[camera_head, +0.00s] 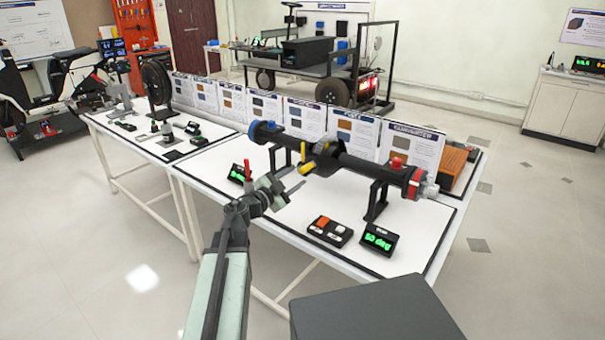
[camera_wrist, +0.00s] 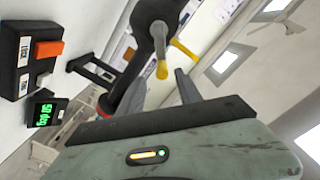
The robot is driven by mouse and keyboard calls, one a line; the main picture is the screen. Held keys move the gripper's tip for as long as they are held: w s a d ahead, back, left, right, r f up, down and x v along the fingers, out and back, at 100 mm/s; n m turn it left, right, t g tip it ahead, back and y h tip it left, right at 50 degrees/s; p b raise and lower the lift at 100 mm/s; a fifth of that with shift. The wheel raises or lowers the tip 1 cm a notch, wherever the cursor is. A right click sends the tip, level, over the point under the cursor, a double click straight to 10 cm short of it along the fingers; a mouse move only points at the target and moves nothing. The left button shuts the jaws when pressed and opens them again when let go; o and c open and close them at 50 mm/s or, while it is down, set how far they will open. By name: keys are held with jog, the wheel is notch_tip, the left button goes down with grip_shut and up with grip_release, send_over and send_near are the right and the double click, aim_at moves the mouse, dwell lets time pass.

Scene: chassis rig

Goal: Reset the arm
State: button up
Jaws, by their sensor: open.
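My gripper (camera_head: 289,184) reaches over the near part of the white table, at the end of my pale green arm. Its two fingers are spread with nothing between them. In the wrist view the fingers of my gripper (camera_wrist: 162,92) stand up from the dark bar, apart and empty. Beyond them is the black axle-like tube (camera_head: 345,165) on its stands. A yellow-tipped lever (camera_head: 307,168) hangs from the tube's middle, close to the fingertips but apparently apart. The yellow-tipped lever also shows in the wrist view (camera_wrist: 162,70).
A button box (camera_head: 330,231) with an orange switch and a green-lit display (camera_head: 379,239) stand at the table's near right. Upright information panels (camera_head: 305,118) line the back. A second table (camera_head: 160,138) with small parts is at left.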

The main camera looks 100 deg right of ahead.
jog(key=shift+w+a, duration=0.45)
jog(key=shift+w, duration=0.1)
